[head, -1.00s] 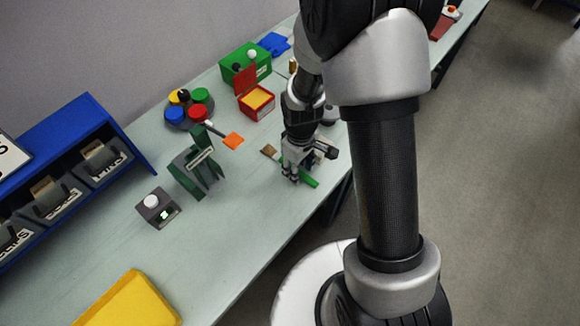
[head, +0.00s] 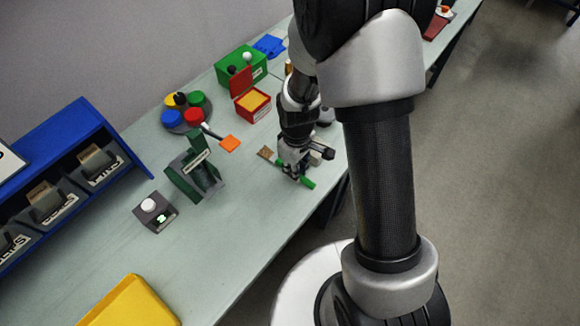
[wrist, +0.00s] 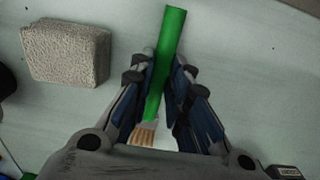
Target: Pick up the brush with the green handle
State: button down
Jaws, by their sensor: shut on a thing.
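The brush with the green handle (wrist: 162,75) runs between my gripper's fingers in the wrist view. Its handle end points up in that view, and its tan bristles (wrist: 145,134) show near the palm. In the head view the green handle (head: 307,183) sticks out on one side of my gripper (head: 292,172) and the brown bristles (head: 265,153) on the other. My gripper (wrist: 163,100) is shut on the handle. It is low over the table; I cannot tell whether the brush touches the tabletop.
A grey rough block (wrist: 66,53) lies beside the brush in the wrist view. A dark green stand (head: 196,172), an orange-ended tool (head: 229,143) and a red box (head: 251,101) are nearby. The table's front edge is close. The table (head: 235,230) is clear towards the yellow tray (head: 130,305).

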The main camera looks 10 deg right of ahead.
jog(key=shift+r, duration=0.1)
notch_tip(320, 180, up, 20)
jog(key=p, duration=0.6)
dwell(1.4)
